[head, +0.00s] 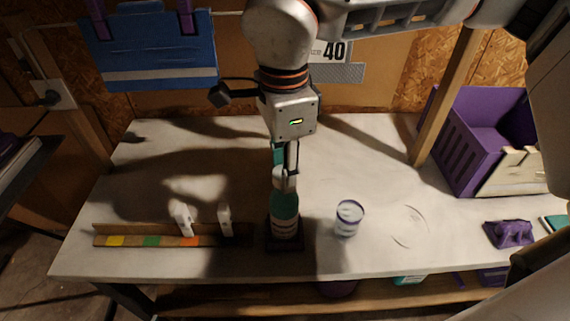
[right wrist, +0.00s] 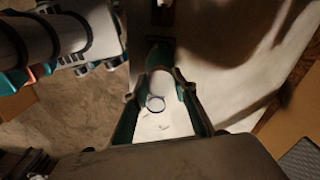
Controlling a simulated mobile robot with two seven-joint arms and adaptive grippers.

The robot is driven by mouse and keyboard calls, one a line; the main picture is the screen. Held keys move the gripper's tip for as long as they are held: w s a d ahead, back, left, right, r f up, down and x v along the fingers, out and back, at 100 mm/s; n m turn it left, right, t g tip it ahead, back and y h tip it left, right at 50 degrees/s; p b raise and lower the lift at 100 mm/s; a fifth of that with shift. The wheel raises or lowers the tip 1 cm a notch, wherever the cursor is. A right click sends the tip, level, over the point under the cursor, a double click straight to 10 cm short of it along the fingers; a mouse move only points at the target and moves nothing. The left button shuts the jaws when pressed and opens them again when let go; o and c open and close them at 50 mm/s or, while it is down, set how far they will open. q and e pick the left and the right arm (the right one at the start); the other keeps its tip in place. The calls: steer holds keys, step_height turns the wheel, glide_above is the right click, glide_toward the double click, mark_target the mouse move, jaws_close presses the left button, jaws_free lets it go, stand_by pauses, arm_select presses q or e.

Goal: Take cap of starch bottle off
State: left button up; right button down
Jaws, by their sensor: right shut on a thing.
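The starch bottle (head: 285,206) stands upright near the front middle of the table in the head view. It is green with a pale label low on its body, and its foot sits in a dark square holder (head: 284,243). My right gripper (head: 284,184) points down over the bottle and is shut on its top. The fingers hide the cap, so I cannot tell whether it is loose. In the right wrist view, the fingers (right wrist: 166,72) frame the top of the green bottle (right wrist: 158,56).
A clear blue-rimmed glass (head: 348,219) stands right of the bottle. A long rack (head: 145,240) with coloured squares and two white items lies left. A purple crate (head: 455,140) and a small purple object (head: 508,234) are at right. The table's back middle is clear.

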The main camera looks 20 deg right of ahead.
steer(key=shift+r+n, duration=0.1)
steer(key=shift+n, duration=0.3)
arm_select(q)
steer(key=shift+w+r, duration=0.15)
steer(key=shift+r, duration=0.25)
arm_select(e)
steer(key=n+p, duration=0.2)
steer(key=n, duration=0.1)
steer(key=shift+n, duration=0.9)
arm_select(q)
steer(key=r, duration=0.3)
steer(key=shift+w, duration=0.4)
